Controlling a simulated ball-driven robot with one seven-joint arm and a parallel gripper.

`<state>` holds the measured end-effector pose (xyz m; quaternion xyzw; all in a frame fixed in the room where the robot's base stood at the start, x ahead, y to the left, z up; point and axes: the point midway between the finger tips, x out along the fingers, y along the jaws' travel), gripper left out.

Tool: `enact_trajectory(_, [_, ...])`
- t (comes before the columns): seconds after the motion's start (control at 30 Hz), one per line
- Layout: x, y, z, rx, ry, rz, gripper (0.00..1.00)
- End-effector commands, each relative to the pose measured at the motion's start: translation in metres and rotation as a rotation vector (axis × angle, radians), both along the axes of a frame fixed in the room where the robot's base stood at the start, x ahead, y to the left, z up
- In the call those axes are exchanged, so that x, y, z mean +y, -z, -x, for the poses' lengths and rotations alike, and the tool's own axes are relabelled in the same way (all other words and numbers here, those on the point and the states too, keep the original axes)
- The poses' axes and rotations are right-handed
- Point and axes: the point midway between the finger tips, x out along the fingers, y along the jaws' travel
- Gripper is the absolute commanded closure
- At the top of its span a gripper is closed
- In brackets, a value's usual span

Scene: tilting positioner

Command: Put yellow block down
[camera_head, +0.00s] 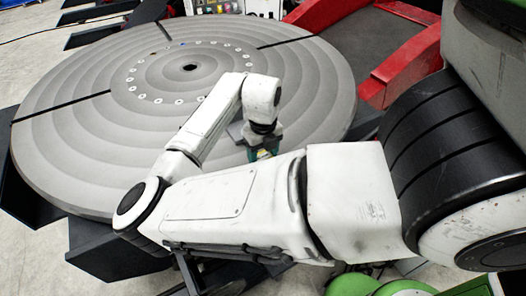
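The round grey table of the positioner (80,120) has ring grooves, dark radial slots and a central hole. My white arm reaches across its near right part. My gripper (262,152) points down over the table's near right side, below the dark wrist joint. Green parts show at the gripper, but its fingertips are mostly hidden behind my forearm. I cannot tell how high the gripper is above the table.
A red frame with a dark ramp (395,50) stands at the back right. Dark support beams (110,250) stick out below the table's near left edge. Green rounded parts (375,285) show at the bottom. The table's left and far areas look clear.

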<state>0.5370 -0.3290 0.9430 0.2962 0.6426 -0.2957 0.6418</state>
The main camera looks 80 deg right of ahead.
Motion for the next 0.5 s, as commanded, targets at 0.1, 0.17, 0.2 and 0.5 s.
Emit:
enact_trajectory(0.1, [-0.0002,0.0002,-0.0003,-0.001,0.000,0.002,0.85])
enact_trajectory(0.17, [-0.0002,0.0001,-0.0003,-0.001,0.000,0.001,0.85])
enact_trajectory(0.2, [-0.0002,0.0004,-0.0003,-0.001,0.000,0.001,0.85])
enact_trajectory(0.5, [0.0001,0.0045,-0.0002,-0.001,0.000,0.001,0.27])
